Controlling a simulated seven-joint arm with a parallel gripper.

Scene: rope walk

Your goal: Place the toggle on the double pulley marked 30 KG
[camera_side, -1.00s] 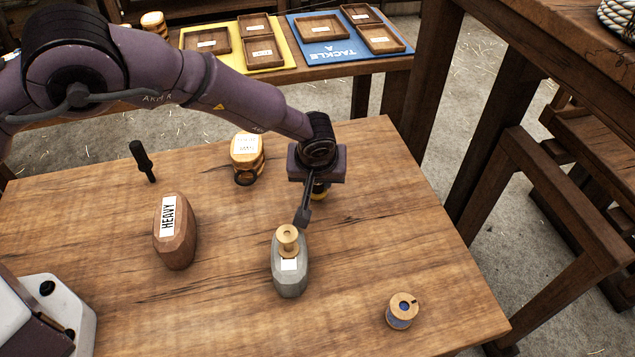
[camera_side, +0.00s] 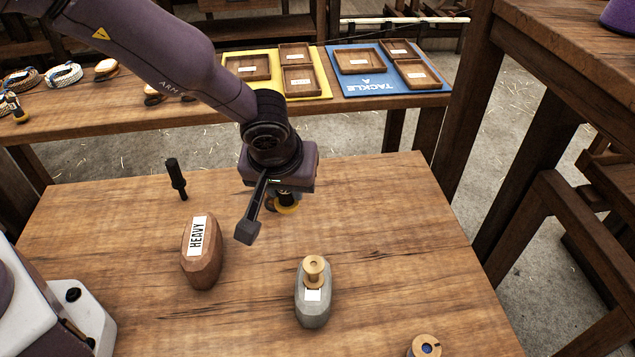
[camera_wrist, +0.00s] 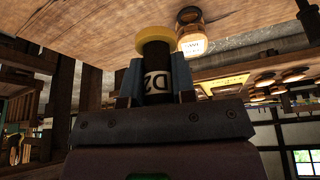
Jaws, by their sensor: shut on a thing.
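My gripper (camera_side: 288,194) is above the back of the table and is shut on a dark cylinder (camera_wrist: 156,55) with a yellow rim and a white label that looks like "D2". The rim also shows below the gripper in the side view (camera_side: 287,209). A wooden block with a white label (camera_wrist: 192,45) is beside the held cylinder in the wrist view; its print is too small to read surely. In the side view my gripper hides most of this block. I cannot tell whether the cylinder touches it.
A brown block marked HEAVY (camera_side: 200,262) stands left. A grey block (camera_side: 312,309) with a pale spool (camera_side: 314,270) on top stands in front. A black peg (camera_side: 176,180) stands at back left, a round spool (camera_side: 425,347) at front right. Trays (camera_side: 360,60) lie on the back bench.

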